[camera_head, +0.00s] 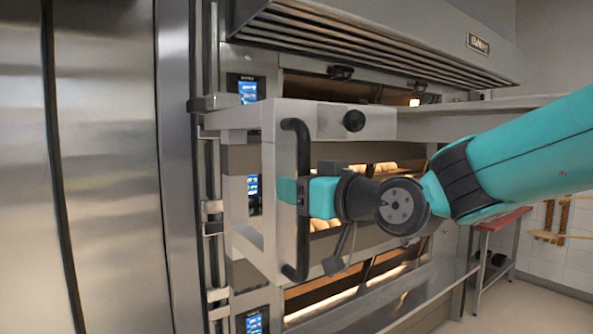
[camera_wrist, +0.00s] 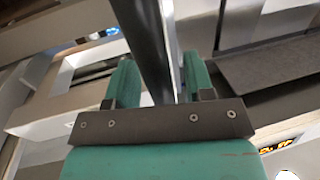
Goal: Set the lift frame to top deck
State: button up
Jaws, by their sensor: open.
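The lift frame (camera_head: 355,122) is a pale metal frame on a vertical rail (camera_head: 212,165) at the left of the oven front. Its top beam stands just below the top deck's opening (camera_head: 325,88). A long black vertical handle (camera_head: 296,140) is on its near face, and a black knob (camera_head: 354,120) is on the beam. My gripper (camera_head: 290,190) is at the middle of the handle. In the wrist view the teal fingers of my gripper (camera_wrist: 160,80) are open, with the black handle (camera_wrist: 148,45) running between them. Contact cannot be told.
A slatted hood (camera_head: 380,45) overhangs the oven. Lit lower decks (camera_head: 350,285) show behind and below the frame. A steel door (camera_head: 100,170) fills the left. A red-topped table (camera_head: 503,219) stands at the right, with bare floor before it.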

jog(key=shift+w+a, duration=0.35)
jog(key=shift+a, duration=0.05)
grip_shut()
jog(key=shift+r+b, duration=0.55)
jog(key=shift+r, duration=0.1)
jog(key=shift+c, duration=0.4)
grip_release()
jog(key=shift+o, duration=0.4)
